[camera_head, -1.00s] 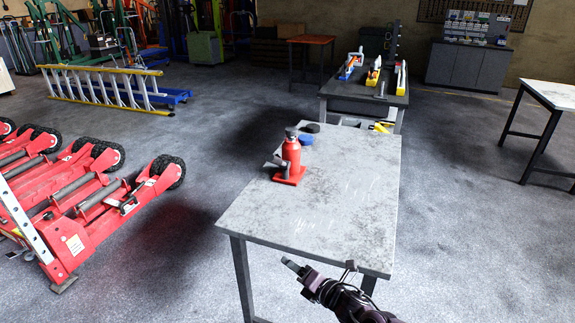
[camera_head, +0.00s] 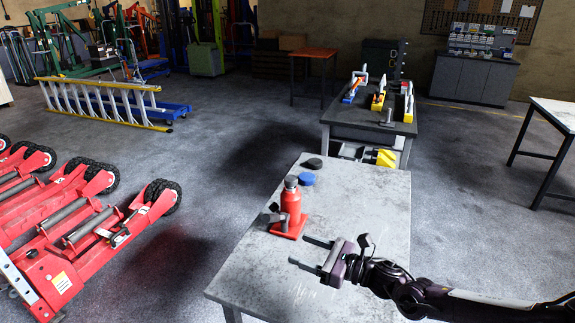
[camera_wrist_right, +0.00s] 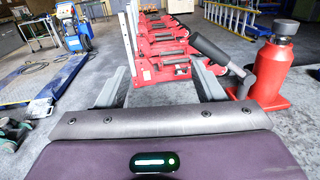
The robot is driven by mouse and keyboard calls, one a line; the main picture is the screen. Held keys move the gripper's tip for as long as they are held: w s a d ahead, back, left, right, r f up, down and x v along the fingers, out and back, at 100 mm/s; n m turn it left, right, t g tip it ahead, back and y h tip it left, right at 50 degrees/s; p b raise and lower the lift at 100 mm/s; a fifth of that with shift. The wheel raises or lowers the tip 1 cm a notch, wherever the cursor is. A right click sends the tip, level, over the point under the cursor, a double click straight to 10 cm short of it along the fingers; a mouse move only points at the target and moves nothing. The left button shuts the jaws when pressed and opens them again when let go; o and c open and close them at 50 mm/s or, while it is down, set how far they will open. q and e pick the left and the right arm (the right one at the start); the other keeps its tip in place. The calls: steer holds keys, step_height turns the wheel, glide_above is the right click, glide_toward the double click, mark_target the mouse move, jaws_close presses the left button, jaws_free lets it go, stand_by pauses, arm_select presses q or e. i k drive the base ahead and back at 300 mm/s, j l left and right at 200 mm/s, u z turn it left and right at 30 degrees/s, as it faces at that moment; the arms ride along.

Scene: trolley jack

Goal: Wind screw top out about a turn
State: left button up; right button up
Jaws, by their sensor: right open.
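A red bottle jack (camera_head: 291,205) stands upright on the grey table (camera_head: 345,215), on a square red base. Its dark screw top (camera_head: 291,182) sits at the top of the body. In the right wrist view the jack (camera_wrist_right: 271,72) is at the right edge, with its grey screw top (camera_wrist_right: 285,28) above it. My right gripper (camera_head: 305,252) is open and empty over the table, in front of the jack and apart from it. Its two fingers point left in the head view. In the wrist view the fingers (camera_wrist_right: 165,88) are spread wide. My left gripper is not in view.
A blue disc (camera_head: 307,179) and a black disc (camera_head: 312,163) lie behind the jack. Red trolley jacks (camera_head: 75,225) stand on the floor at left. The table's right half is clear.

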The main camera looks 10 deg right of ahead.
mark_target(290, 181)
steer(key=i+l, duration=0.2)
steer(key=i, duration=0.25)
steer(key=i+l, duration=0.2)
steer(key=i, duration=0.2)
